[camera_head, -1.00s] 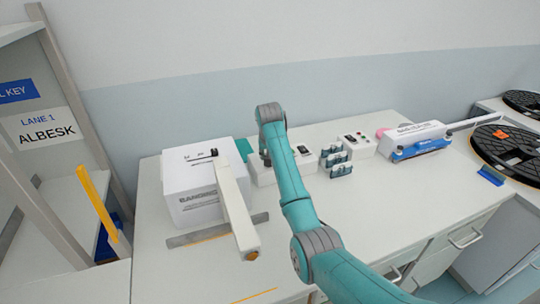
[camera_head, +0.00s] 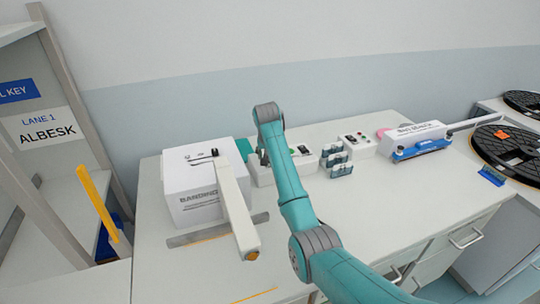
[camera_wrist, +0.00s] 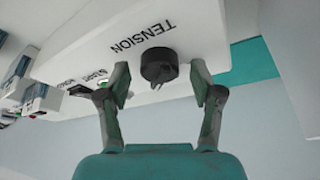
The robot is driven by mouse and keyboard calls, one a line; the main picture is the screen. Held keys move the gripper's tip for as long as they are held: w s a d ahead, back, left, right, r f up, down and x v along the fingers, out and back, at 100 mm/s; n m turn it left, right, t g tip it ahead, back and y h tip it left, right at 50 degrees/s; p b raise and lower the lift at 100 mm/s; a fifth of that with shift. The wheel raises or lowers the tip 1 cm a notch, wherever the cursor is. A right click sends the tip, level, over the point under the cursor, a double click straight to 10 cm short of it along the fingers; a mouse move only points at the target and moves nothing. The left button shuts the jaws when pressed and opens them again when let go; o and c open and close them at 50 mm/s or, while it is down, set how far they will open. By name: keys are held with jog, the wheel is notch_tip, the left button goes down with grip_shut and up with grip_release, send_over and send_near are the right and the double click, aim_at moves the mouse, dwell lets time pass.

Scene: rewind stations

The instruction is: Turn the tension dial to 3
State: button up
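The tension dial (camera_wrist: 159,66) is a dark round knob on a white panel, beside the printed word TENSION (camera_wrist: 143,37), in the wrist view. My gripper (camera_wrist: 159,84) is open, with one finger on each side of the dial. Gaps show between both fingers and the knob, and nothing is held. I cannot read any number or the dial's setting. In the head view my gripper is mostly hidden behind my arm, over a low white control unit (camera_head: 262,177). The dial cannot be made out there.
A white banding machine (camera_head: 195,192) with a long arm (camera_head: 236,212) stands left of my arm. Several grey-teal blocks (camera_head: 337,160) and another white control box (camera_head: 360,144) stand to the right. A white and blue device (camera_head: 418,142) sits farther right. The front right table top is clear.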

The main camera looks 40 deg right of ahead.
jog(key=v, duration=1.2)
dwell(0.4)
